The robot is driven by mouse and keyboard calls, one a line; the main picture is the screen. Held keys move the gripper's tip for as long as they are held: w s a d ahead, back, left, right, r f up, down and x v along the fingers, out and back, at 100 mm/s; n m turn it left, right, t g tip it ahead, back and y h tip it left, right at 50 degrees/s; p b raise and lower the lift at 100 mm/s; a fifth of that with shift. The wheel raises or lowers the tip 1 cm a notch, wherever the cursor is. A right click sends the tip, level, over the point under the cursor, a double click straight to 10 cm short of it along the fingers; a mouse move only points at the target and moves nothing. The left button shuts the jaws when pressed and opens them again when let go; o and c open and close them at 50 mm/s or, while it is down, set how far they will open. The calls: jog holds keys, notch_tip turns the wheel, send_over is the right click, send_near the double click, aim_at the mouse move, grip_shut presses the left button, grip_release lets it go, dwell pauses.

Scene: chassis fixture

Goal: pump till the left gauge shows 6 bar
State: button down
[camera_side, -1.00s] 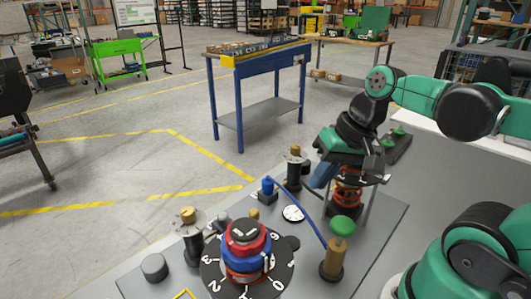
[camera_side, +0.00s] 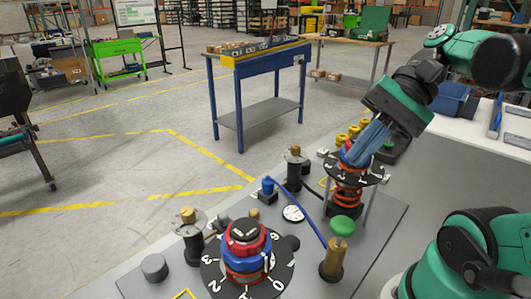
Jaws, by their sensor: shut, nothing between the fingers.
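A round white dial (camera_side: 293,213) lies on the grey plate; its needle and reading are too small to make out. A large black numbered disc (camera_side: 215,268) in front carries a red and blue stack (camera_side: 246,250). A second red, orange and black stack (camera_side: 349,185) stands further back right. My gripper (camera_side: 354,157) is shut and empty, its blue fingers pointing down at the top of this rear stack. I cannot tell whether they touch it.
Black posts with brass tops stand at left (camera_side: 190,235) and behind the white dial (camera_side: 294,168). A dark grey cylinder (camera_side: 154,267) is at the plate's left. A small blue-topped part (camera_side: 267,188) is near the middle. Yellow knobs (camera_side: 354,129) stand behind the rear stack.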

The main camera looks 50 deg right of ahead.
aim_at(344, 221)
jog(key=shift+f, duration=4.2)
jog(key=shift+f, duration=0.15)
jog(key=shift+f, duration=0.25)
jog(key=shift+f, duration=1.25)
jog(key=shift+r, duration=1.7)
jog(key=shift+r, duration=0.1)
jog(key=shift+r, duration=2.4)
